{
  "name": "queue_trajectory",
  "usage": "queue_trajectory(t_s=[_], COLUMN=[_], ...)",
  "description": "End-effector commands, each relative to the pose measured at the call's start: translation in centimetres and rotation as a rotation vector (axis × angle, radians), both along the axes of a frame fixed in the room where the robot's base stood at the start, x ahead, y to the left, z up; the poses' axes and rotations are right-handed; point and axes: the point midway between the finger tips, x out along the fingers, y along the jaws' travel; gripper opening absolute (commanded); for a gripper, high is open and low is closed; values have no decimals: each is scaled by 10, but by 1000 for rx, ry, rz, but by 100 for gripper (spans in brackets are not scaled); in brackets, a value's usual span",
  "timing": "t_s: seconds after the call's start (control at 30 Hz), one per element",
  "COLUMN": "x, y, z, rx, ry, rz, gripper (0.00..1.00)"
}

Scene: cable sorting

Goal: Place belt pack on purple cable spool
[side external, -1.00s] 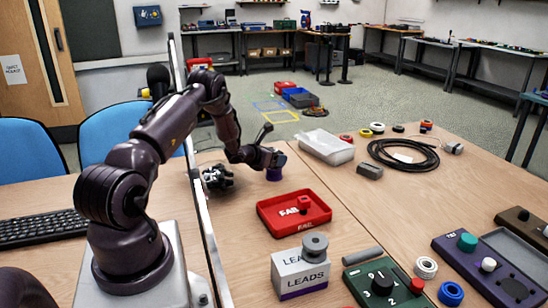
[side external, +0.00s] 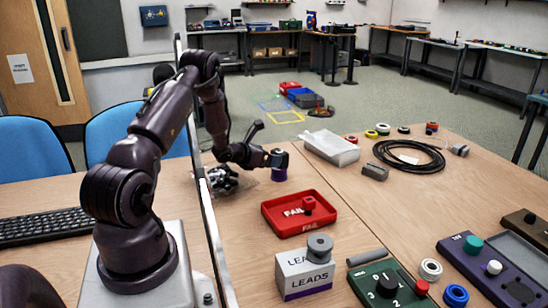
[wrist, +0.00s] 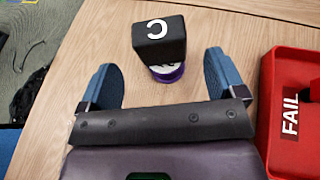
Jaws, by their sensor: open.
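The belt pack (wrist: 159,40) is a small black box with a white "C" on its face. In the wrist view it sits on the purple cable spool (wrist: 166,75), covering most of the spool's top. My gripper (wrist: 159,62) is open, with one blue finger on each side and a visible gap between each finger and the pack. In the side external view the purple spool (side external: 279,174) stands on the table under my gripper (side external: 272,158). There the pack is hard to tell apart from the fingers.
A red FAIL tray (side external: 300,226) lies close to the right of the spool. A black headset (side external: 222,178) lies to the left, near the metal divider (side external: 214,235). A clear plastic box (side external: 331,147) and a grey block (side external: 375,172) are further right.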

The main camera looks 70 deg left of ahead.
Motion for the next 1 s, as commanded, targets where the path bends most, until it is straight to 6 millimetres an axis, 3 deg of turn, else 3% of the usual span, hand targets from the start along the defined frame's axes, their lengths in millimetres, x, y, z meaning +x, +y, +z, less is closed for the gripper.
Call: queue_trajectory(t_s=[0.13, 0.27, 0.37, 0.43, 0.57, 0.7, 0.8, 0.9, 1.0], x=[-6, 18, 50, 66, 69, 39, 4, -37, -77], y=[-7, -35, -89, -140, -237, -327, -377, -411, -430], z=[9, 40, 89, 125, 181, 222, 242, 253, 260], rx=[8, 72, 191, 307, 548, 854, 1100, 1371, 1669], ry=[0, 10, 32, 54, 96, 138, 170, 208, 258], rz=[-15, -160, -406, -619, -1003, -1387, -1635, -1857, -2037], gripper=[89, 89, 89, 89, 89, 89, 89, 89, 89])
